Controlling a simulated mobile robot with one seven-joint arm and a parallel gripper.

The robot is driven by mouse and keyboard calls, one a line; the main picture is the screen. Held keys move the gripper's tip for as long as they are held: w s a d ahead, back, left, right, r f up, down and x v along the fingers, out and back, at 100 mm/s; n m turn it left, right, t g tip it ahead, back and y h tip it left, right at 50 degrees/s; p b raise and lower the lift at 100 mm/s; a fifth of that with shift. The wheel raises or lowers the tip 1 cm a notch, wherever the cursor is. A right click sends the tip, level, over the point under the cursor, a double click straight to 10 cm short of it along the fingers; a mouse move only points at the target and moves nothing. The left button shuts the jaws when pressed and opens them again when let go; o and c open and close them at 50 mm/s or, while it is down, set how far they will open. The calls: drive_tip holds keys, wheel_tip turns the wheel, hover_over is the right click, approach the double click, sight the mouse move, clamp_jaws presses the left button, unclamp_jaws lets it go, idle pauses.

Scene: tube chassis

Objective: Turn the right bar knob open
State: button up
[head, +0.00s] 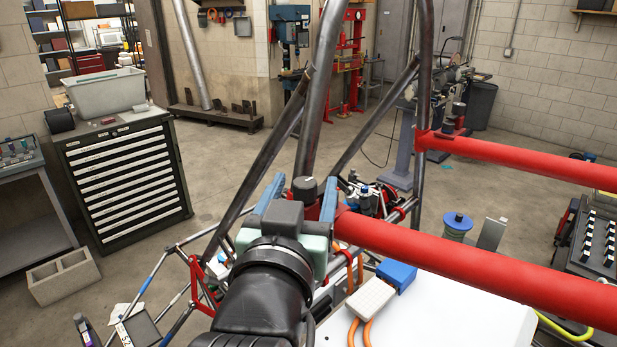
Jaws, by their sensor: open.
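A dark round knob (304,188) with a small light mark sits near the left end of the near red bar (450,258), beside the steel tube. My gripper (305,184) reaches up from the bottom centre. Its two blue fingers stand apart on either side of this knob, with a gap visible around it. I cannot tell whether either finger touches it. The lower part of the knob and its mount are partly hidden by my gripper. A second dark knob-like part (459,112) shows at the left end of the far red bar (520,160).
Steel tubes (305,150) rise close behind my gripper. A white panel (455,310) with a blue connector (396,275) and orange cables lies to the lower right. A drawer cabinet (125,175) and a concrete block (63,277) stand left. Open floor lies between.

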sight(307, 178)
drive_tip(key=shift+w+d, duration=0.2)
drive_tip(key=shift+w, duration=0.95)
drive_tip(key=shift+w+d, duration=0.2)
drive_tip(key=shift+w, duration=0.9)
clamp_jaws()
